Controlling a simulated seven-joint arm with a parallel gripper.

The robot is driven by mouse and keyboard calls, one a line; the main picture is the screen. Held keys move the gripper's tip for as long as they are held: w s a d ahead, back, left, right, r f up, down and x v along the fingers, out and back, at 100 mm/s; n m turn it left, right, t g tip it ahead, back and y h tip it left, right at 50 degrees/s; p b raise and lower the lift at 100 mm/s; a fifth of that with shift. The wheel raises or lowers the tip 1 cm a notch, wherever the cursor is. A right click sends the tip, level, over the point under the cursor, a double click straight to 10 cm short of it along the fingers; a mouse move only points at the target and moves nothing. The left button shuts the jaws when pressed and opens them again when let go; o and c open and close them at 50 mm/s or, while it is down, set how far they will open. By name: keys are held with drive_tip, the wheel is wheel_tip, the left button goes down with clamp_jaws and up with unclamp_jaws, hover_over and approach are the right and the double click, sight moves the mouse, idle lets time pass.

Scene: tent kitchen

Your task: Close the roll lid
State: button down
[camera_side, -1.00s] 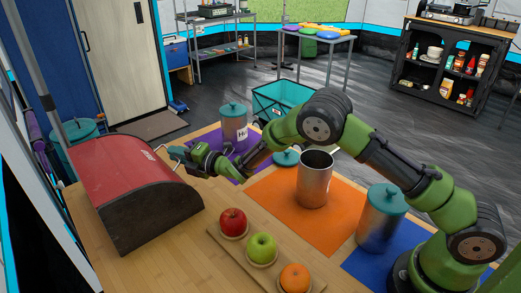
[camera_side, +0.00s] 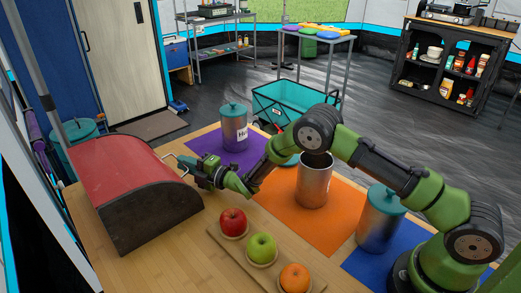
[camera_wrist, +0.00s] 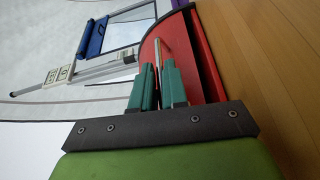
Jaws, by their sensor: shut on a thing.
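The roll lid (camera_side: 115,170) is the red curved cover of a dark-sided box (camera_side: 155,215) at the left of the table in the side view. A thin handle sticks out at its front. My gripper (camera_side: 186,164) is at this handle, on the lid's right side. In the wrist view, the green fingers of my gripper (camera_wrist: 158,88) stand either side of the thin handle (camera_wrist: 157,52) and are shut on it. The red lid (camera_wrist: 188,45) lies just beyond them. The side view does not clearly show the gap under the lid's front edge.
A board (camera_side: 222,241) with a red apple, green apple and orange lies in front. An open steel canister (camera_side: 313,186) stands on an orange mat (camera_side: 270,200). Lidded canisters stand on the purple (camera_side: 234,128) and blue (camera_side: 380,218) mats. Bare wood separates box and board.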

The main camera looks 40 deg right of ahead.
drive_tip(key=c, duration=1.3)
unclamp_jaws()
drive_tip(key=shift+s+a, duration=0.1)
drive_tip(key=shift+a, duration=0.3)
drive_tip(key=shift+o, duration=0.3)
drive_tip(key=shift+d, duration=0.3)
drive_tip(key=v, duration=1.6)
drive_tip(key=shift+s+d, duration=0.15)
drive_tip(key=shift+s, duration=0.2)
